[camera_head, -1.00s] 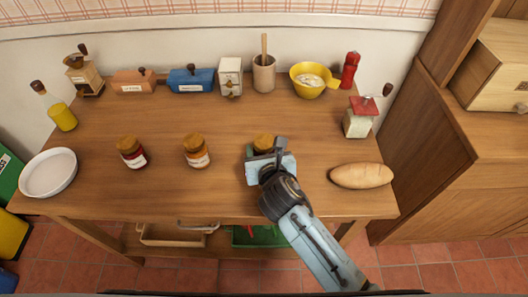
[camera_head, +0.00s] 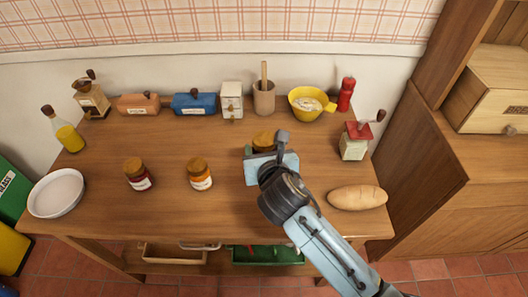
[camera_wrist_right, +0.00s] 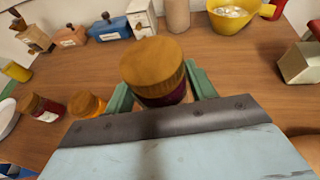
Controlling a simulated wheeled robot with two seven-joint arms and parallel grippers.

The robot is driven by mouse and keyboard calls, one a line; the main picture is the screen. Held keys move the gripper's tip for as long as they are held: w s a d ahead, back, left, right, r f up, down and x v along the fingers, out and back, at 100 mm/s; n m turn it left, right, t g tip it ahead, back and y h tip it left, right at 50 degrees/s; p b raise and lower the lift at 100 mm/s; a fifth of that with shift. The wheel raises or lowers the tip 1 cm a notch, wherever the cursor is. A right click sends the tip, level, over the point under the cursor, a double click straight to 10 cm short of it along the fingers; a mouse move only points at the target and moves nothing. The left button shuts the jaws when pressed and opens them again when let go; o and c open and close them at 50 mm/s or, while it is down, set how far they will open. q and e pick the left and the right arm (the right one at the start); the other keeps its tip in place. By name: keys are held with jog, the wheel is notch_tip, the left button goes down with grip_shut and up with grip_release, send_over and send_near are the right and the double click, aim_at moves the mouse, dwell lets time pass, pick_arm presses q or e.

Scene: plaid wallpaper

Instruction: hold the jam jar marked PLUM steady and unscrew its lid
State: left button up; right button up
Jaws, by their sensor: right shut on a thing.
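A jar with a golden-brown lid (camera_head: 263,140) and dark purple contents is between the fingers of my right gripper (camera_head: 266,153). The right wrist view shows the jar's lid (camera_wrist_right: 153,60) and part of its dark body (camera_wrist_right: 168,97) between the green fingers. The right gripper is shut on this jar below the lid, and the lid is on. The label on this jar is hidden, so I cannot read PLUM. My left gripper is not in view.
A dark red jar (camera_head: 138,173) and an orange jar (camera_head: 199,174) stand to the left, lids on. A bread loaf (camera_head: 357,197) lies right of my arm. A white bowl (camera_head: 56,192) is at far left. Canisters and a yellow bowl (camera_head: 311,105) line the back.

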jog(key=o, duration=0.5)
jog(key=c, duration=0.8)
jog(key=shift+o, duration=0.2)
